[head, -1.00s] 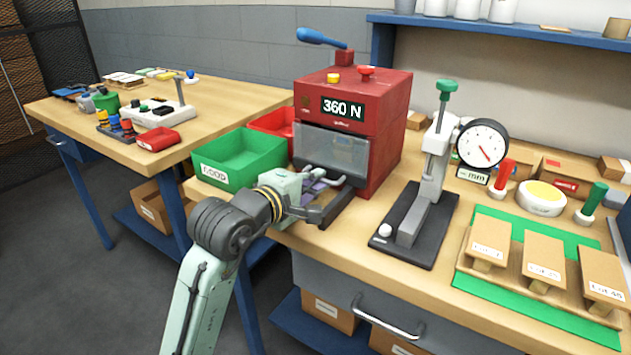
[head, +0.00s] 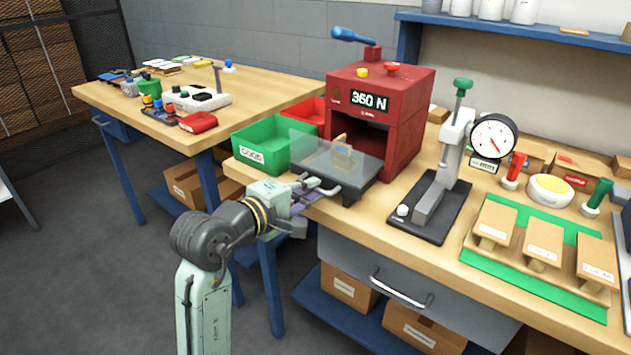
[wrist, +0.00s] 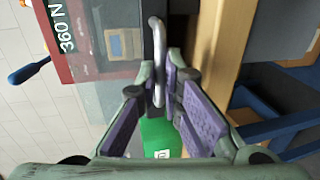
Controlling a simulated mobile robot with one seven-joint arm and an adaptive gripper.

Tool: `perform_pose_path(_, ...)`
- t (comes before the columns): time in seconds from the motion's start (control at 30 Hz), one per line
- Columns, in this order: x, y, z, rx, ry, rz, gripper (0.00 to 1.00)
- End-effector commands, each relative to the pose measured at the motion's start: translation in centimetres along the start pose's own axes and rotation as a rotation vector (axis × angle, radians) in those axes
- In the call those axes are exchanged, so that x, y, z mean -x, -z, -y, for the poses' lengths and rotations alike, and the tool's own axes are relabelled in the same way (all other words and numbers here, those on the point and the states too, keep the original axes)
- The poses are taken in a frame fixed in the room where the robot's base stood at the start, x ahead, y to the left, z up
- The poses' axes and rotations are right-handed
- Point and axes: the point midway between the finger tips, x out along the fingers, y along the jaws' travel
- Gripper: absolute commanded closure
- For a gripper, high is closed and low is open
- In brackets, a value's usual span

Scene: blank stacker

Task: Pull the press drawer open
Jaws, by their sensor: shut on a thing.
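The red press (head: 400,90) stands on the bench, and its front opening is dark. The press drawer (head: 352,187), a dark tray with a clear front panel (head: 310,157), is slid out toward me. A small tan block (head: 343,153) sits in the drawer; it also shows in the wrist view (wrist: 122,43). My gripper (head: 308,192) is at the front of the drawer. In the wrist view its purple-padded fingers (wrist: 171,80) are shut on the metal drawer handle (wrist: 158,50).
A green bin (head: 262,148) stands left of the drawer, with a red bin (head: 305,113) behind it. A dial gauge stand (head: 440,180) is to the right of the press. A bench drawer handle (head: 400,290) sticks out below the bench top.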

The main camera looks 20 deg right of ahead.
Motion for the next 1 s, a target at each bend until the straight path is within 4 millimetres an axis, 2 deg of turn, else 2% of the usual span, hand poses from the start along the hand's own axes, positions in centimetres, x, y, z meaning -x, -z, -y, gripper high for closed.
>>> perform_pose_path(0.17, 0.0, 0.1, 0.0, -0.001, -0.001, -0.002, 1.00)
perform_pose_path(0.2, 0.0, 0.1, 0.0, -0.001, -0.001, -0.002, 0.90)
perform_pose_path(0.47, -0.1, 0.0, 0.0, 0.000, 0.000, -0.001, 0.72)
perform_pose_path(0.8, 0.2, 0.1, 0.0, 0.000, 0.000, -0.001, 0.72)
perform_pose_path(0.93, 1.5, 0.1, 0.0, 0.001, -0.001, -0.003, 0.72)
perform_pose_path(1.0, 2.9, 0.1, 0.0, -0.001, -0.001, -0.005, 0.72)
